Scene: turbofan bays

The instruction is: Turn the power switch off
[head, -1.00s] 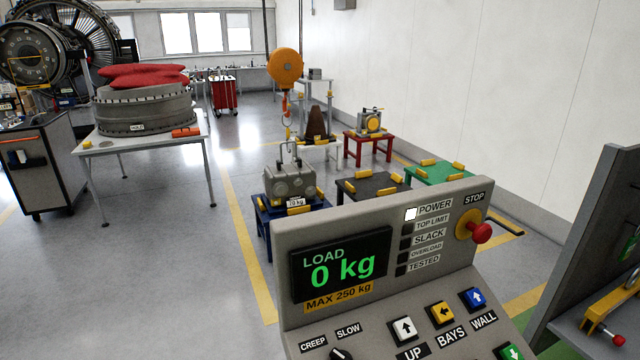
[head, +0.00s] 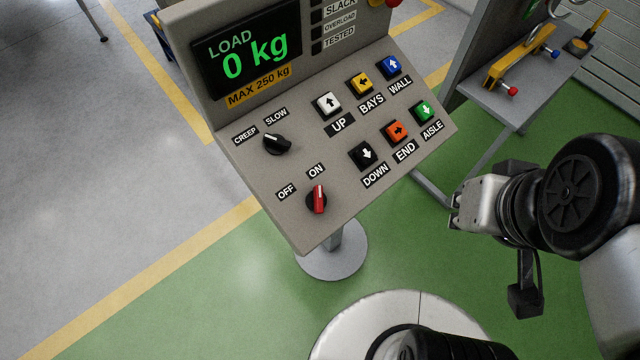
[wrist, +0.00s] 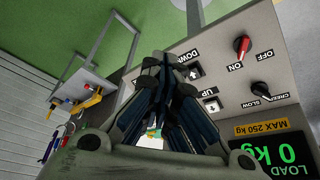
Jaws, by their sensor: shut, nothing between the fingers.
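The power switch (head: 317,199) is a red rotary knob at the lower left of the grey control panel (head: 235,140). Its pointer is turned toward the ON label (head: 316,170), with the OFF label (head: 286,192) to its left. The red knob also shows in the wrist view (wrist: 242,45), upper right, clear of the fingers. My gripper (head: 456,212) is to the right of the panel in the head view, shut and empty, apart from the switch. In the wrist view my gripper's fingers (wrist: 168,66) are together and cover part of the panel's buttons.
A black CREEP/SLOW knob (head: 277,143) sits above the power switch. Several push buttons, such as the black DOWN button (head: 364,155), are to its right. The display (head: 246,52) reads 0 kg. A grey stand with a yellow tool (head: 520,58) is at the right.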

